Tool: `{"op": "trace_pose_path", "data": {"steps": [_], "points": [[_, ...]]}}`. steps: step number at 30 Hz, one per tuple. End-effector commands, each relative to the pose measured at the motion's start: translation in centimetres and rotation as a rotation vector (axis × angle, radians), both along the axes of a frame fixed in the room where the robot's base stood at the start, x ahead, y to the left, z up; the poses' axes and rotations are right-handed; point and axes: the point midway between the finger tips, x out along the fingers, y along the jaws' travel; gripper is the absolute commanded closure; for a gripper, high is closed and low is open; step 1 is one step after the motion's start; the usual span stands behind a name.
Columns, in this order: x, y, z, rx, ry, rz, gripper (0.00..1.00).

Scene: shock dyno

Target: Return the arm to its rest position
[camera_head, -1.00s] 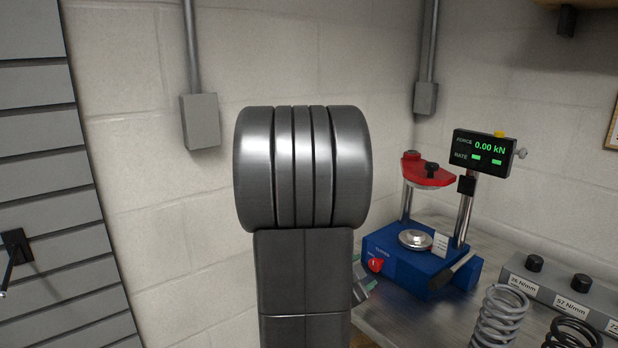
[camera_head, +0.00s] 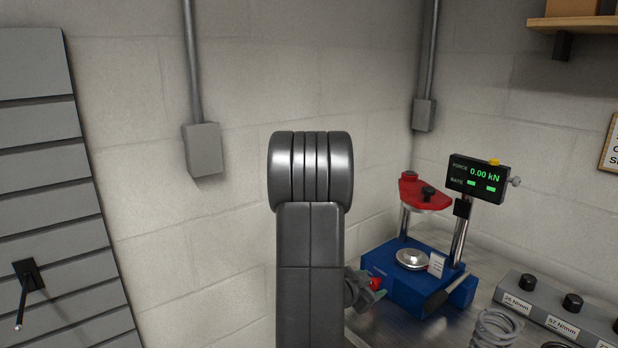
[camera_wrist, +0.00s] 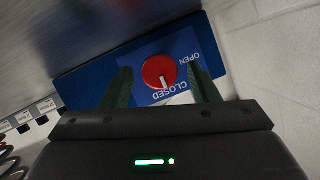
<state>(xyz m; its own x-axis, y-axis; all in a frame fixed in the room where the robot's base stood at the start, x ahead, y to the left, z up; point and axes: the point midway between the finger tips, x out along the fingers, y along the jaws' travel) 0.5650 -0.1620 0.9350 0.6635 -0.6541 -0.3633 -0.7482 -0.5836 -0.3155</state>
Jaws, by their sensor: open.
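My arm stands folded in the middle of the head view, its dark links hiding part of the bench. My gripper (camera_wrist: 162,88) shows in the wrist view with its two dark green fingers spread apart and nothing between them but the view of a red knob (camera_wrist: 159,72). The knob sits on a blue panel marked OPEN and CLOSED, and its white mark points toward CLOSED. In the head view the knob (camera_head: 376,283) is on the front of the blue spring tester (camera_head: 405,290). The gripper is beside it, partly hidden by my arm.
The tester has a red top arm (camera_head: 425,192) and a display (camera_head: 479,178) reading 0.00 kN. A grey labelled rack (camera_head: 560,312) and a coil spring (camera_head: 497,328) are at the right of the bench. A slatted panel (camera_head: 50,190) with a hook is at left.

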Motion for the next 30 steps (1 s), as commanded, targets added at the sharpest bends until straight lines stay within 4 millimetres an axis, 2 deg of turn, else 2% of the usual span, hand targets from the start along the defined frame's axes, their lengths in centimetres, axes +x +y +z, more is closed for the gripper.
{"op": "trace_pose_path", "data": {"steps": [1, 15, 17, 30], "points": [[0.0, 0.1, 0.5, -0.017, 0.022, 0.001, 0.45], [0.3, 0.2, 0.5, -0.196, 0.252, 0.001, 0.45], [-0.3, 1.1, 0.6, -0.201, 0.255, 0.003, 0.45], [-5.3, 7.5, 3.9, -0.198, 0.251, 0.003, 0.45]]}}
